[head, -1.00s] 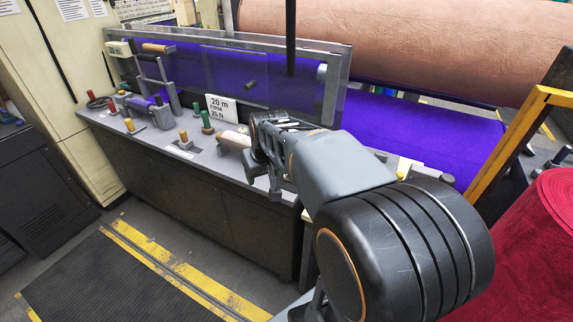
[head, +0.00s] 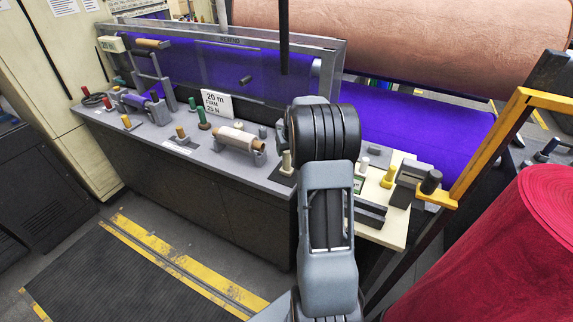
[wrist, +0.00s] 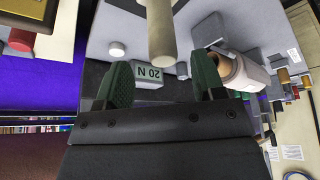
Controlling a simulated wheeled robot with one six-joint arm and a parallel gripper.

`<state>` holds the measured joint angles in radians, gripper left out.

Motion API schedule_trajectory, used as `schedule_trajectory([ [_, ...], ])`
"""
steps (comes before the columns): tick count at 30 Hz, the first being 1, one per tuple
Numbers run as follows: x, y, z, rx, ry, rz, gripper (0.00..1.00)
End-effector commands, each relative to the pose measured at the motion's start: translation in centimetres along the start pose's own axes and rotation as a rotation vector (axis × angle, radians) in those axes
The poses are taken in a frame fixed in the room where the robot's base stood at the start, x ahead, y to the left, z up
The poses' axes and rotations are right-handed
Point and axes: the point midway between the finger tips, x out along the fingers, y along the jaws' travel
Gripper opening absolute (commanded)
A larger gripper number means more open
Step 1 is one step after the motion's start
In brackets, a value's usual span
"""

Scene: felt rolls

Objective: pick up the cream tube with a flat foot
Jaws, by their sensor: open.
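The cream tube (head: 287,162) stands upright on a dark patch near the front edge of the grey bench, just left of my arm in the head view. In the wrist view the cream tube (wrist: 161,30) comes in from the top edge, its rounded end near the gap between my fingers. Its foot is out of the wrist view. My gripper (wrist: 163,76) is open, with one green finger on each side of the tube's line. I see no contact. In the head view my gripper is hidden behind my arm.
A cream roll (head: 239,139) lies in a cradle left of the tube; its brown end (wrist: 229,68) shows in the wrist view. Yellow and grey pieces (head: 388,176) stand on a pale board to the right.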

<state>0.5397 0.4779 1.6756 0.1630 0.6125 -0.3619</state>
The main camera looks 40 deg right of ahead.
Motion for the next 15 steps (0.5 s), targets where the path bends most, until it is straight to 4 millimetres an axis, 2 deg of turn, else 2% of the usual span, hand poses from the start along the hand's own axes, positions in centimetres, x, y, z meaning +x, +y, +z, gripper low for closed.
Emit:
schedule_trajectory([
  [8, 1.6, -0.2, 0.1, 0.000, -0.003, -0.001, 0.63],
  [15, 4.8, -0.3, 0.3, -0.001, -0.002, 0.000, 0.63],
])
